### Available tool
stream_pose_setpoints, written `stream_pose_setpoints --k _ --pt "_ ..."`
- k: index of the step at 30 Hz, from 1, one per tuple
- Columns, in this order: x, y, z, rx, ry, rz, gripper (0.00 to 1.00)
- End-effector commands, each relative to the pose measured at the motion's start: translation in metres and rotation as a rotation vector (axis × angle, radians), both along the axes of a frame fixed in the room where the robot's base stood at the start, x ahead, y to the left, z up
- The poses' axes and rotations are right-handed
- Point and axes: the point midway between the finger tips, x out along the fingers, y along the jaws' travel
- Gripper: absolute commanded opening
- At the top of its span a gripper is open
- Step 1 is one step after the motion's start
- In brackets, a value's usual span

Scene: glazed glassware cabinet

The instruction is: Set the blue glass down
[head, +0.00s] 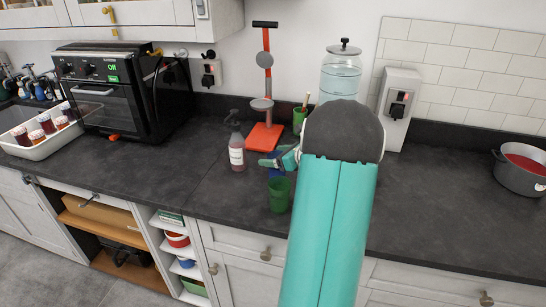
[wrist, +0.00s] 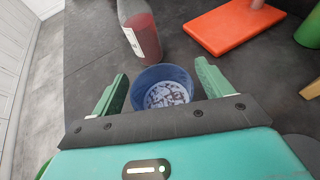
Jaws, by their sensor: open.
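The blue glass (wrist: 162,74) stands on the dark counter between the two green fingers of my gripper (wrist: 162,68) in the wrist view. I look down into its open top and see a pale, patterned bottom. The fingers are open, one on each side of the glass, with only narrow gaps at its rim. In the head view the blue glass (head: 275,171) is mostly hidden behind my gripper (head: 270,160) and a green cup.
A green cup (head: 279,195) stands just in front of the blue glass. A glass dispenser (head: 340,75) stands farther back. The counter at right is clear up to a pot (head: 521,172).

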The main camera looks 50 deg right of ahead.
Motion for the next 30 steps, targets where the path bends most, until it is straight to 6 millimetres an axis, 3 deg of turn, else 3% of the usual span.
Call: stream_pose_setpoints --k 9,16,26,29,30 --pt "-0.063 -0.002 0.026 -0.002 0.001 -0.005 0.78" --pt "-0.095 -0.002 0.039 -0.001 0.002 -0.002 0.78" --pt "-0.098 0.003 0.042 -0.007 0.005 0.012 0.78" --pt "-0.082 0.028 0.050 -0.065 0.031 0.094 0.78" --pt "-0.071 0.048 0.054 -0.107 0.051 0.154 0.78"
